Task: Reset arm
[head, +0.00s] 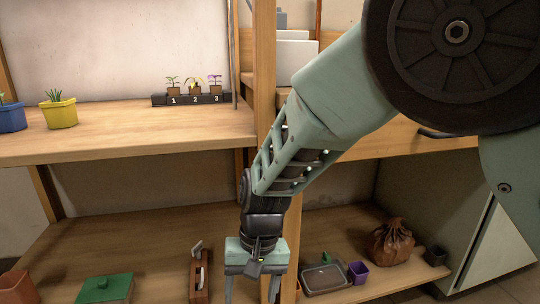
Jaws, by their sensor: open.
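My arm reaches down from the upper right of the head view. My gripper (251,288) hangs at the bottom centre, pointing down in front of the lower shelf. Its two fingers are apart and run to the bottom edge of the picture, where the tips are cut off. I see nothing held between them.
The wooden upper shelf (120,140) bears a yellow pot (60,112), a blue pot (11,116) and a numbered seedling stand (190,100). The lower shelf (150,240) holds a green-lidded box (105,288), a wooden tool holder (199,280), a grey tray (325,278), a purple pot (358,272) and a brown sack (391,243).

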